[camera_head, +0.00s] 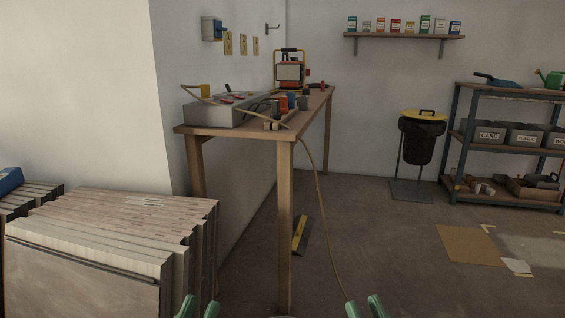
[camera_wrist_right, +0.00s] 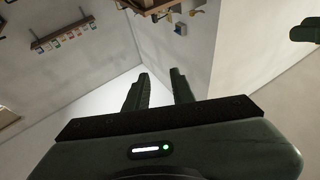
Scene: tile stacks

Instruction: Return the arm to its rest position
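My left gripper (camera_head: 198,309) shows at the bottom edge of the head view as two green fingertips with a gap between them, open with nothing seen between them. My right gripper (camera_head: 365,308) shows at the bottom edge, right of the middle, also with its fingertips apart. In the right wrist view the right gripper's (camera_wrist_right: 157,85) two dark fingers stand apart and empty, with white wall behind them. Most of both arms is out of view.
Tile stacks (camera_head: 130,215) stand at the left front. A wooden workbench (camera_head: 235,131) with a grey toolbox (camera_head: 215,114) stands along the wall. A cable (camera_head: 322,215) hangs to the floor. A shelf rack (camera_head: 505,148) and a bin (camera_head: 421,140) stand at the back right. The middle floor is mostly open.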

